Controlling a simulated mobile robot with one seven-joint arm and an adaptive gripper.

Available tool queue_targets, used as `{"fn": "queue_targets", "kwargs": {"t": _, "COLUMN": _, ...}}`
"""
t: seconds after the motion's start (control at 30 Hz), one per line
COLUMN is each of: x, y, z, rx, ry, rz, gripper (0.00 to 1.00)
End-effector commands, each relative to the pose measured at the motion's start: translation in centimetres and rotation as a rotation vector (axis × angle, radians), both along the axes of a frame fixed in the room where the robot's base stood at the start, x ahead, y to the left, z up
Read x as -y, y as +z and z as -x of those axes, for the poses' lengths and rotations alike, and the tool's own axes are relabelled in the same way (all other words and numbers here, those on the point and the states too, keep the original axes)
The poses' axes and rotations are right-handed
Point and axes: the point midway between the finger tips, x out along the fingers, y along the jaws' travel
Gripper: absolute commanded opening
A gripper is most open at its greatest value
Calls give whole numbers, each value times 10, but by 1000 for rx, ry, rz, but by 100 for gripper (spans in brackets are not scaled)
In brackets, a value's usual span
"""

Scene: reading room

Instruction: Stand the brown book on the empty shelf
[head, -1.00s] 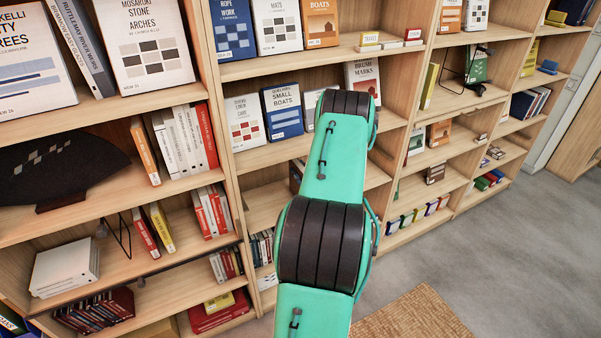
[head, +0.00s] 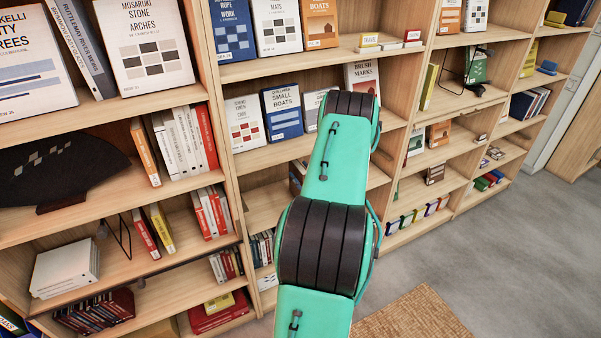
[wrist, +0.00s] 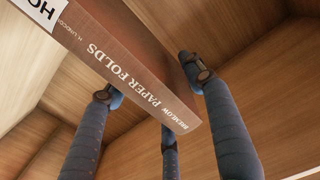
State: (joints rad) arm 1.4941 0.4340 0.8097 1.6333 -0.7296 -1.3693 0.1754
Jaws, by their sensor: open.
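The brown book (wrist: 125,75) shows close up in the wrist view, with its spine lettered "Paper Folds" running down to the right. A white label is at its upper left end. My gripper (wrist: 152,88) is open, with its blue-grey fingers spread around the lower right end of the book. One finger is left of the spine, one is right of the book and a third is below. I cannot tell whether any finger touches it. Wooden shelf boards (wrist: 265,90) surround them. In the head view my arm hides the gripper and the brown book.
Tall bookcases (head: 216,120) fill the head view. A blue "Small Boats" book (head: 282,112) and a "Brush Marks" book (head: 362,78) stand near my arm. A dark fan-shaped object (head: 65,168) is at the left. Grey floor (head: 500,260) is clear at the right, beside a tan mat (head: 415,315).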

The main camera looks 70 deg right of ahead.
Motion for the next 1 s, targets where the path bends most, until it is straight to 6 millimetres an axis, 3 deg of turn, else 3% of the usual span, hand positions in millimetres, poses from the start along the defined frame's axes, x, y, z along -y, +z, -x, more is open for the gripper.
{"fn": "queue_targets", "kwargs": {"t": 0.57, "x": -62, "y": 2, "z": 64, "rx": 1, "ry": -3, "rz": 0, "gripper": 53}}
{"fn": "queue_targets", "kwargs": {"t": 1.0, "x": -72, "y": 1, "z": 73, "rx": 1, "ry": 0, "rz": 1, "gripper": 53}}
